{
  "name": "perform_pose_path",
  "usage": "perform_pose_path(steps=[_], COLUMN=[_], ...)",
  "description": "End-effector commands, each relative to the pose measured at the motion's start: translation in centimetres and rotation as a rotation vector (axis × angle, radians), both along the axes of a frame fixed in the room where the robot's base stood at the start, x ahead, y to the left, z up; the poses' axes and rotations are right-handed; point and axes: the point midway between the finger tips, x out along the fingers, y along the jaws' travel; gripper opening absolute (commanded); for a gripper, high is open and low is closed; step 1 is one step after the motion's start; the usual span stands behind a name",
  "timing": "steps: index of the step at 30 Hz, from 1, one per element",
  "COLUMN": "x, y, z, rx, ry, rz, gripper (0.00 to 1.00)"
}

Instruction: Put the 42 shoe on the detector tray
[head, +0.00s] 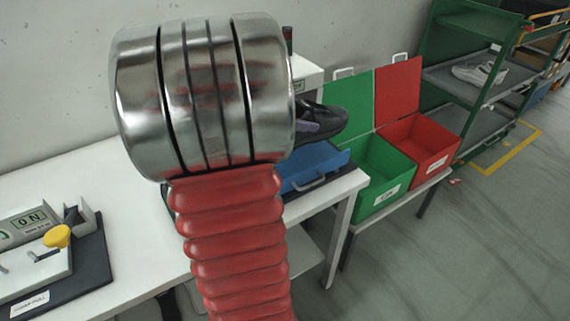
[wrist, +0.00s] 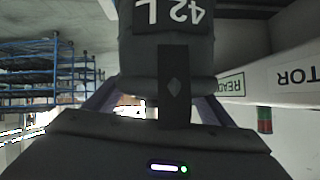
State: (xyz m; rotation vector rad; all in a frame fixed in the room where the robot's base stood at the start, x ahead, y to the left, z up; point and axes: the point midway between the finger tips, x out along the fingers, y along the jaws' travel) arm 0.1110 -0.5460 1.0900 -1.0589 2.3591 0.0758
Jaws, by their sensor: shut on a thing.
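The black shoe (head: 322,118) shows partly behind my arm in the head view, above the blue tray. Its heel fills the upper middle of the wrist view, with an upside-down "42 L" label (wrist: 172,14). I cannot tell whether the shoe touches the tray.
A white detector housing (head: 305,72) stands behind my arm; its lettered face shows in the wrist view (wrist: 270,80). A green box (head: 378,175) and a red box (head: 425,140) have raised lids. A shelf cart (head: 470,75) holds a pale shoe. A switch panel (head: 35,225) stands left.

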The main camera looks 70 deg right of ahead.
Motion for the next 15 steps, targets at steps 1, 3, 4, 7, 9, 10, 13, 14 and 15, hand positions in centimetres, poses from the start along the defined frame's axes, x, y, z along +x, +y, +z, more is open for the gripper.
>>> perform_pose_path(steps=[1,3,4,7,9,10,13,14,15], x=[0.3,0.6,0.6,0.8,0.9,0.9,0.9,0.9,0.9], y=[0.0,0.0,0.0,0.1,0.1,0.1,0.1,0.1,0.1], z=[0.1,0.1,0.0,-0.5,-1.3,-1.7,-3.4,-3.9,-4.5], rx=[-0.002,-0.001,-0.002,0.0,0.001,0.002,0.003,0.003,0.002], ry=[0.0,0.0,0.0,0.002,0.003,0.002,0.003,0.004,0.002], rz=[0.006,0.011,0.012,0.016,0.017,0.018,0.019,0.019,0.018], gripper=[0.15,0.15,0.15,0.15,0.15,0.15,0.15,0.15,0.15])
